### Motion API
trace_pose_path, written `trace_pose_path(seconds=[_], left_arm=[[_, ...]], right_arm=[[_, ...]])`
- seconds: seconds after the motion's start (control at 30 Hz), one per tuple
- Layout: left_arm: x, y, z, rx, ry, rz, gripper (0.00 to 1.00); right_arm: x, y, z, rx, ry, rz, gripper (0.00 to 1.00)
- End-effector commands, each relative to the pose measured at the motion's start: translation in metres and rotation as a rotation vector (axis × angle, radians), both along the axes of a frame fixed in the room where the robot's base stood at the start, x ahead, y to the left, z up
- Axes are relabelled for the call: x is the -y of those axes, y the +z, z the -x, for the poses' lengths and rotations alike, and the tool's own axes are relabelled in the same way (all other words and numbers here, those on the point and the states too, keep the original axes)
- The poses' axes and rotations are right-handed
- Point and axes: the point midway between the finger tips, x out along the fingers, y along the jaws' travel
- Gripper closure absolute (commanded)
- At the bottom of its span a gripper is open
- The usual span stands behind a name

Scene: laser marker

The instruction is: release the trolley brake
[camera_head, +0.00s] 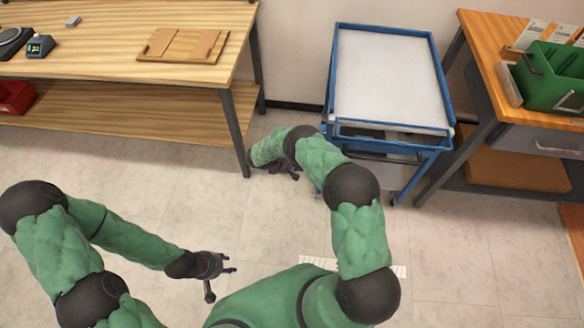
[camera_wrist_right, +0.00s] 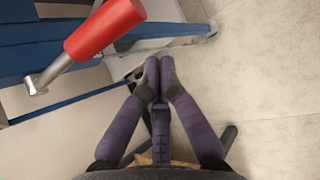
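The trolley (camera_head: 333,75) has a blue frame and a white top and stands between the two tables. In the right wrist view, a red cylinder with a metal end (camera_wrist_right: 105,30), perhaps the brake lever, crosses in front of the blue frame (camera_wrist_right: 60,50). My right gripper (camera_wrist_right: 153,80) has its fingertips together with nothing visible between them. It is beside the red cylinder, apart from it in the picture. In the head view it is low at the trolley's left side, partly hidden by my arm. My left gripper (camera_head: 231,264) is open and empty over the floor, away from the trolley.
A wooden table (camera_head: 120,65) with a brown board (camera_head: 183,45) stands at the left; its dark leg (camera_head: 235,135) is close to my right gripper. Another wooden table at the right holds a green crate (camera_head: 552,75). The floor in front is mostly clear.

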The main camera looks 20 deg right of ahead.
Motion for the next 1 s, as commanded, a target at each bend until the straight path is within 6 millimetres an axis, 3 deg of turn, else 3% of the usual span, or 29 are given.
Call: trace_pose_path(seconds=[0.13,0.23,0.5,1.0], left_arm=[[0.0,-0.014,0.0,0.0,0.0,0.0,0.6],[0.0,-0.012,0.0,0.0,0.0,0.0,0.6],[0.0,-0.015,0.0,0.0,0.0,0.0,0.6],[0.0,-0.015,0.0,0.0,0.0,0.0,0.6]], right_arm=[[0.021,-0.024,0.002,-0.001,-0.002,0.0,1.0],[0.018,-0.005,0.006,0.003,0.001,0.0,1.0],[0.017,0.013,0.016,0.001,0.001,0.0,1.0],[0.016,0.019,0.019,0.002,0.0,0.0,1.0]])
